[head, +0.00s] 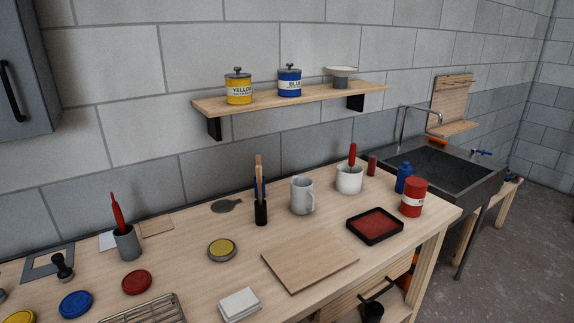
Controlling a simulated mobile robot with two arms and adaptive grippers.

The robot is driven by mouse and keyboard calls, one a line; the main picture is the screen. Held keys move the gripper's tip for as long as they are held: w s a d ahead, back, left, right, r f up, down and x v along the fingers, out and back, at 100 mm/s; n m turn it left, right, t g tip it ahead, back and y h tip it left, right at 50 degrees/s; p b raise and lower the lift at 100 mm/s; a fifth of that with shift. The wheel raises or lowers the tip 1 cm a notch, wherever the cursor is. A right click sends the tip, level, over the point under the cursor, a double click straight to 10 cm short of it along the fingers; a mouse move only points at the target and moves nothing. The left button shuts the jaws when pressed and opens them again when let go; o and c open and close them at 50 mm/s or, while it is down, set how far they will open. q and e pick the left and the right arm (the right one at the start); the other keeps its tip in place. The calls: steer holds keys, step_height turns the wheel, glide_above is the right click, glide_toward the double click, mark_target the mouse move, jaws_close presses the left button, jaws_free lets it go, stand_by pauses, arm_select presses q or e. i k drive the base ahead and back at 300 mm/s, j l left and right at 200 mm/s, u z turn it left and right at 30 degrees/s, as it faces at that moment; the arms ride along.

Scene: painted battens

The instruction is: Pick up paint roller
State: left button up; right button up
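I cannot make out a paint roller for certain. A red handle (352,153) stands up out of a white pot (349,180) at the back of the workbench; its lower end is hidden in the pot. Another red-handled tool (117,212) leans in a grey cup (127,243) at the left. A black tray with a red inside (375,225) lies flat near the right end of the bench. A small reddish-brown cylinder (372,165) stands behind the white pot, near the sink. Neither of my grippers is in view.
The wooden workbench (190,280) also holds a white mug (302,195), a black holder with brushes (260,212), a board (309,262), a red can (414,197) and a wire rack (145,310). A shelf (262,102) with cans hangs above. A sink (450,172) is at right.

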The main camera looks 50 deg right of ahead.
mark_target(353, 152)
steer(key=z, duration=1.9)
